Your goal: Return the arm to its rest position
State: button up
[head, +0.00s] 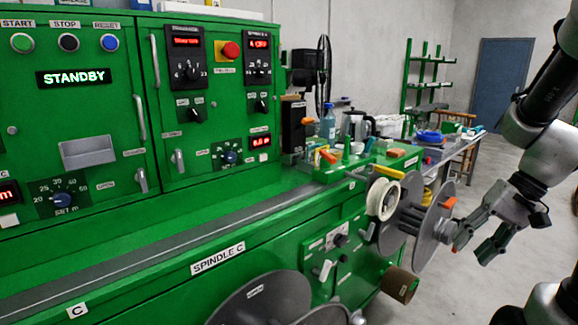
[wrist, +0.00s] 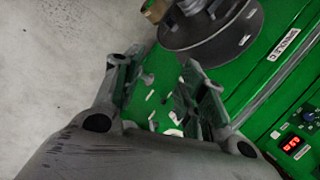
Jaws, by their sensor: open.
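My gripper (head: 471,250) is at the right of the head view, at the end of my grey arm. Its two fingers are spread and point down to the left, with nothing visible between them. It appears beside the grey spool discs (head: 437,228) on the machine's front; whether it touches them is hard to tell. In the wrist view my gripper (wrist: 167,65) shows two parted fingers with green machine surface and floor beyond them.
The green machine (head: 215,215) with its control panels fills the left and middle. A white reel (head: 383,199) sits beside the spool discs. A workbench with a blue coil (head: 430,136) stands behind. Grey floor (head: 415,297) is open at the lower right.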

jog(key=s+a+r+n+t+h, duration=0.2)
jog(key=s+r+n+t+h, duration=0.1)
jog(key=s+r, duration=0.5)
notch_tip(320, 180, up, 2)
jog(key=shift+a+r+n+h, duration=0.15)
jog(key=shift+n+h, duration=0.65)
jog(key=shift+h, duration=0.3)
